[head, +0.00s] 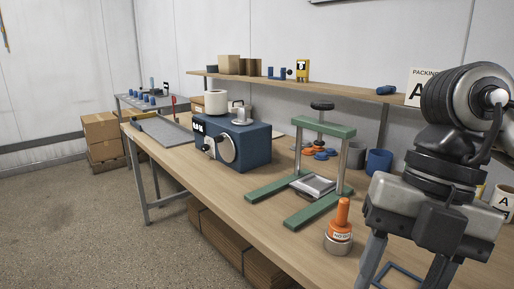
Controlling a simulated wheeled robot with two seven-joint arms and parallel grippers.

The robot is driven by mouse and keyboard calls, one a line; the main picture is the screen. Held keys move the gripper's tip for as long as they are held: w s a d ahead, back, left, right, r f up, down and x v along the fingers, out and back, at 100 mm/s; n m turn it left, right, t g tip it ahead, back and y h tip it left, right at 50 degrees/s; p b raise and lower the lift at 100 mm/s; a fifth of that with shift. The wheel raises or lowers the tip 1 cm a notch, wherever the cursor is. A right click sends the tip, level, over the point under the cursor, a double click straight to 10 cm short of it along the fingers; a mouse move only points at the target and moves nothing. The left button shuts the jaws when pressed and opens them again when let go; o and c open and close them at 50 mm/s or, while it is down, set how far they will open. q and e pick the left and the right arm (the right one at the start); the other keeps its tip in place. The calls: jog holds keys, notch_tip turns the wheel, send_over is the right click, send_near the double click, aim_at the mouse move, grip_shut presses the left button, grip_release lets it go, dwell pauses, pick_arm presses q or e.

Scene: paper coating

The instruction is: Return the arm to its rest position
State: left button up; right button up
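My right gripper (401,280) hangs at the lower right, over the near part of the wooden workbench (230,190). Its two fingers point down and stand well apart, with nothing visibly held between them. The tips run to the picture's bottom edge. My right arm rises above the gripper at the right edge and hides part of the bench behind it. A blue square outline (400,270) shows on the bench between the fingers. My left gripper is not in view.
An orange-handled weight (341,222) stands on the bench just left of my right gripper. Behind it is a green-framed press (327,127). A blue machine (240,145) stands further left. Cups, including a blue one (379,162), stand behind the arm. Open floor lies left.

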jog(key=s+a+n+g+y, duration=0.3)
jog(key=s+a+g+y, duration=0.25)
jog(key=a, duration=0.45)
jog(key=w+a+r+m+y, duration=0.3)
jog(key=w+a+r+y, duration=0.15)
jog(key=y, duration=0.95)
jog(key=w+d+f+m+t+h, duration=0.2)
jog(key=w+f+m+t, duration=0.25)
jog(key=m+t, duration=0.65)
jog(key=w+d+f+m+t+h, duration=0.1)
jog(key=w+d+f+m+t, duration=0.3)
jog(key=m+t, duration=0.7)
notch_tip(320, 180, down, 11)
jog(key=w+d+m+t+h, duration=0.3)
jog(key=m+t+h, duration=0.15)
jog(key=h, duration=0.55)
jog(key=s+d+f+m+g+h, duration=0.1)
jog(key=s+f+g+h, duration=0.1)
jog(key=s+f, duration=0.2)
jog(key=s+d+f+m+g+h, duration=0.1)
jog(key=s+d+f+g+h, duration=0.1)
jog(key=f, duration=0.7)
jog(key=s+d+f+m+g+h, duration=0.1)
jog(key=s+d+f+g+h, duration=0.1)
jog(key=s+f+g, duration=0.2)
notch_tip(320, 180, down, 4)
jog(key=shift+s+r, duration=0.25)
jog(key=shift+s, duration=0.7)
